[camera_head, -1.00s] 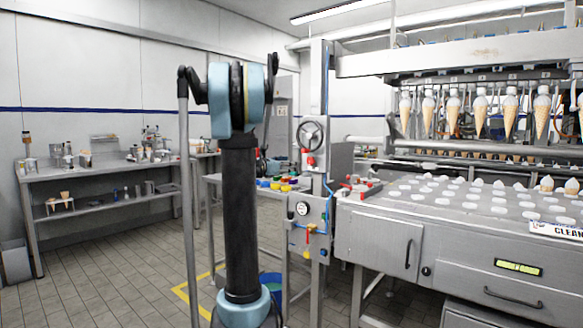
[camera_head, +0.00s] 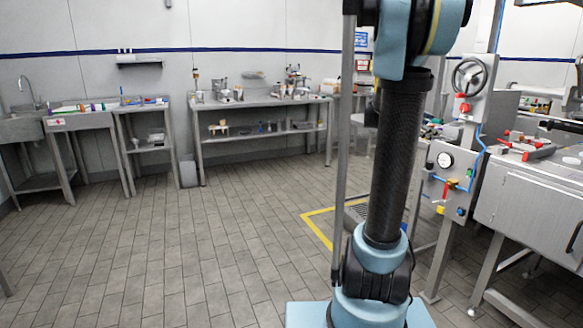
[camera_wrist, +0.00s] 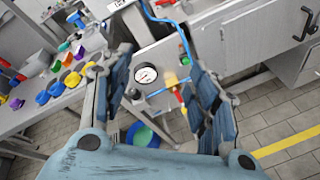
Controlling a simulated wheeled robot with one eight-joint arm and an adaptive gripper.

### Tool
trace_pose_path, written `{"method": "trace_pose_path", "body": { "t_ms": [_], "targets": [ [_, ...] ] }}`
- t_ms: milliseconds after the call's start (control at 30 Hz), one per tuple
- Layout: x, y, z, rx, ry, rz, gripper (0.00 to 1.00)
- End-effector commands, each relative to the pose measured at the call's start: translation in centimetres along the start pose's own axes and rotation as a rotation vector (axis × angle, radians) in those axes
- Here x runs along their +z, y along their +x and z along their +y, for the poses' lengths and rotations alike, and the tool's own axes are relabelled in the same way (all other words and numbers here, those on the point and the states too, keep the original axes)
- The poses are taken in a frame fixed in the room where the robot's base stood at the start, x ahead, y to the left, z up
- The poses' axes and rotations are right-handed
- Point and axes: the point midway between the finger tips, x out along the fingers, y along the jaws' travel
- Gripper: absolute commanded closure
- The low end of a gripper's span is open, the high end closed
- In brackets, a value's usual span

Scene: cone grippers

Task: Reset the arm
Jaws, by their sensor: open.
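My arm (camera_head: 398,150) stands upright at the right of the middle in the head view, dark tube with light blue joints. My gripper (camera_wrist: 165,92) shows in the wrist view, its two dark blue padded fingers spread apart with nothing between them. Behind the gap are a round white gauge (camera_wrist: 146,74) and a red and yellow valve handle (camera_wrist: 181,95) on a metal panel. The gripper itself is not visible in the head view.
The machine cabinet (camera_head: 528,205) stands close at the right. A workbench (camera_head: 262,105) and a sink table (camera_head: 75,122) line the far wall. Colored caps lie on a metal table (camera_wrist: 30,118) at the wrist view's left. Tiled floor (camera_head: 170,245) is open at left.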

Motion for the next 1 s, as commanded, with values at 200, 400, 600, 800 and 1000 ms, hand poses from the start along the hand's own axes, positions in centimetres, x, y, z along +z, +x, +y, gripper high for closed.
{"method": "trace_pose_path", "body": {
  "t_ms": [200,400,600,800,1000],
  "targets": [
    [-2.9,-5.2,-6.9,-0.123,0.282,0.163,0.46],
    [-6.0,-9.9,-13.4,-0.275,0.522,0.295,0.46],
    [-9.4,-14.9,-20.0,-0.459,0.735,0.406,0.46],
    [-12.9,-20.1,-26.5,-0.675,0.918,0.491,0.46],
    [-16.2,-25.2,-32.7,-0.914,1.062,0.542,0.46]
  ]
}}
